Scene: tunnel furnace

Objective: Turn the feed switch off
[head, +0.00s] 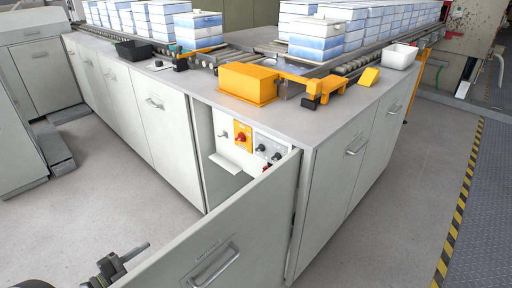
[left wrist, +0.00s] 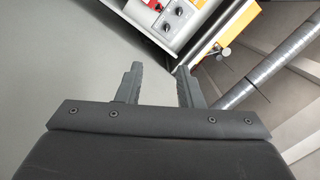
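A control panel (head: 250,150) sits inside an open cabinet bay. It bears a red knob on a yellow plate (head: 241,136), black knobs (head: 276,157) and a red part low at the right, partly hidden by the door. I cannot read which one is the feed switch. The left wrist view shows part of the panel (left wrist: 193,14) beyond the fingers, with a dark knob (left wrist: 176,12). My left gripper (head: 122,262) is low at the left, apart from the panel. Its fingers (left wrist: 160,72) are spread and empty. My right gripper is out of view.
The open cabinet door (head: 240,220) with its handle stands between my left gripper and part of the panel. The counter above carries a yellow box (head: 248,84), a black tray (head: 133,50), a white tray (head: 399,56) and a roller conveyor with stacked boxes.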

